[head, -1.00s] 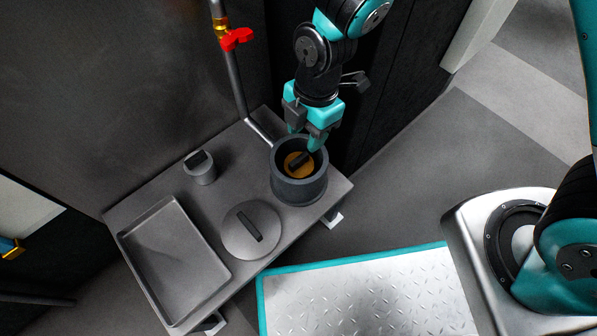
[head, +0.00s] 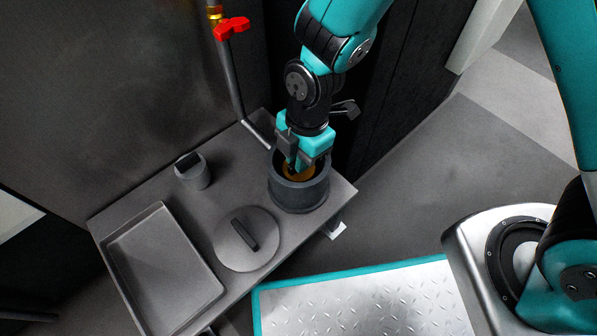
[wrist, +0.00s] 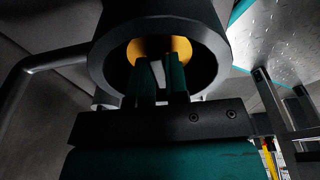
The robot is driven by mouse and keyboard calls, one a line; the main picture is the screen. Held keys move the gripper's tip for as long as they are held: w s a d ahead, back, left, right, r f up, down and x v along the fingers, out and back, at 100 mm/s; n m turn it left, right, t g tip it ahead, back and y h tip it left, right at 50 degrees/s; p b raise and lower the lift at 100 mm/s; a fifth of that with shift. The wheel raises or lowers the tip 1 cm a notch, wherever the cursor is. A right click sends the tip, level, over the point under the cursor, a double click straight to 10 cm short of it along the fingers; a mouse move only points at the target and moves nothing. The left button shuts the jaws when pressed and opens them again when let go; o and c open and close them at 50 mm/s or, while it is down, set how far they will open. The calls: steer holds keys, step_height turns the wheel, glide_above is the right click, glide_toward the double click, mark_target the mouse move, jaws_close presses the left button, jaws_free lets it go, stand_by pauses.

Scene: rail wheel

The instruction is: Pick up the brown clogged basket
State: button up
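The brown clogged basket (head: 291,172) shows as an orange-brown disc inside the dark round pot (head: 298,195) at the right end of the bench. In the wrist view the basket (wrist: 178,46) shows behind my fingertips, inside the pot's rim (wrist: 212,62). My gripper (head: 296,165) points down into the pot's mouth and hides much of the basket and its dark handle. In the wrist view my gripper's fingers (wrist: 160,75) are apart, with a pale grey strip between them. I cannot tell whether they touch the handle.
A round lid (head: 228,253) with a dark bar handle lies left of the pot. An empty shallow tray (head: 113,250) and a small grey canister (head: 200,182) are also on the bench. A pipe with a red valve (head: 231,27) rises behind. A metal tread plate (head: 370,305) lies in front.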

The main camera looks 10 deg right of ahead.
jaws_close()
step_height(320, 180, up, 20)
steer(key=p, duration=1)
